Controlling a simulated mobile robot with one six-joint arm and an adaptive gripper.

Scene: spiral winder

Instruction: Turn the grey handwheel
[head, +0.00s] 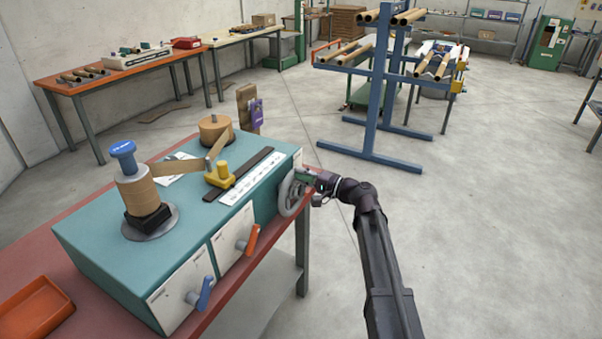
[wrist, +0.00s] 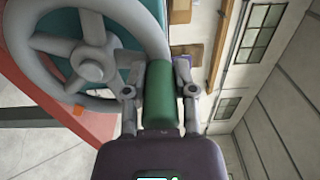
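The grey handwheel (head: 290,193) is on the right end of the teal winder (head: 215,235). In the wrist view the handwheel (wrist: 88,58) fills the upper left, with its spokes and round hub showing. A green crank handle (wrist: 160,95) stands out from its rim. My gripper (wrist: 158,85) has one finger on each side of this handle, and both fingers appear to touch it. In the head view my gripper (head: 312,183) reaches the wheel from the right and covers part of its rim.
The winder stands on a red-topped bench (head: 30,245) with an orange tray (head: 35,308). Blue and orange levers (head: 203,293) stick out from its front. A blue rack with tubes (head: 385,90) stands behind. The floor to the right is clear.

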